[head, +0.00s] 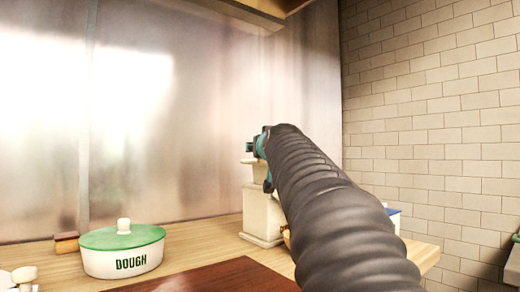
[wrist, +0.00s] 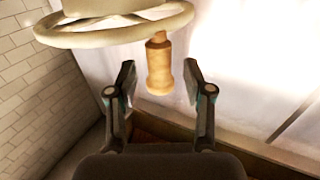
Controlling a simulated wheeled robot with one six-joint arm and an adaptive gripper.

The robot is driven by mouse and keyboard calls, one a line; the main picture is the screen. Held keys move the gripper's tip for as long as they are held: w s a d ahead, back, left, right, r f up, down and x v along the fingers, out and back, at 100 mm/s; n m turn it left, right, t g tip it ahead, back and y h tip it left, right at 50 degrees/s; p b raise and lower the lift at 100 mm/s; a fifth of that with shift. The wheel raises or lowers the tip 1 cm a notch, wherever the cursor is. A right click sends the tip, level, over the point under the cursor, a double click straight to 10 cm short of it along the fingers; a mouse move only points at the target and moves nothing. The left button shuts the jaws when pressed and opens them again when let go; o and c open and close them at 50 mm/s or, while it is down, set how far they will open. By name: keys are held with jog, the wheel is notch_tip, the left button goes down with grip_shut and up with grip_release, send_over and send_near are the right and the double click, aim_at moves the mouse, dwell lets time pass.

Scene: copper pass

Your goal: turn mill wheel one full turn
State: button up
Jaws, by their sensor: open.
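The mill (head: 262,215) is a cream stand on the wooden counter in the head view, partly hidden behind my arm. In the wrist view its cream wheel (wrist: 75,38) crosses the top left as a ring. A turned wooden handle (wrist: 159,68) hangs from the right part of the wheel's rim. My gripper (wrist: 158,82) is open, with one finger to each side of the handle in the picture. Neither finger visibly touches it, and I cannot tell the exact depth. In the head view my gripper (head: 258,148) is at the mill's top, mostly hidden by my arm.
A white dough pot (head: 123,260) with a green lid stands on the counter to the left. A small brown block (head: 66,243) is behind it. A dark red-brown board (head: 215,277) lies in front. A metal panel and a tiled wall (head: 440,120) close off the back and right.

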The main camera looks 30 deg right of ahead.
jog(key=v, duration=0.9)
jog(key=shift+a, duration=0.1)
